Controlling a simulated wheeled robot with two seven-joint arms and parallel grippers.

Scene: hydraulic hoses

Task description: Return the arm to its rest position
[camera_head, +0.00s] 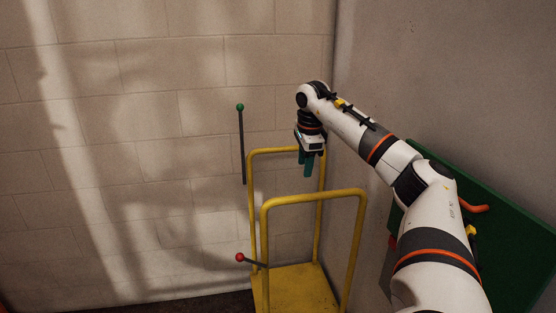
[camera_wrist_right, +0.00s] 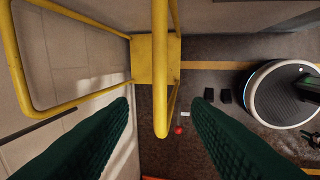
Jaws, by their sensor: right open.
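My right arm reaches in from the lower right of the head view and is bent at the elbow. Its right gripper (camera_head: 309,164) points down above the yellow frame (camera_head: 314,194), near the back wall. In the wrist view the two green fingers of the right gripper (camera_wrist_right: 160,122) are wide apart with nothing held between them. A yellow rail of the frame (camera_wrist_right: 160,70) runs below and between them; I cannot tell how close it is. My left gripper is not in view.
A red-knobbed lever (camera_head: 240,257) and an upright green-knobbed lever (camera_head: 241,140) are left of the frame. A green panel (camera_head: 510,235) with an orange handle (camera_head: 474,208) lies behind my arm at right. A yellow platform (camera_head: 295,288) is below.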

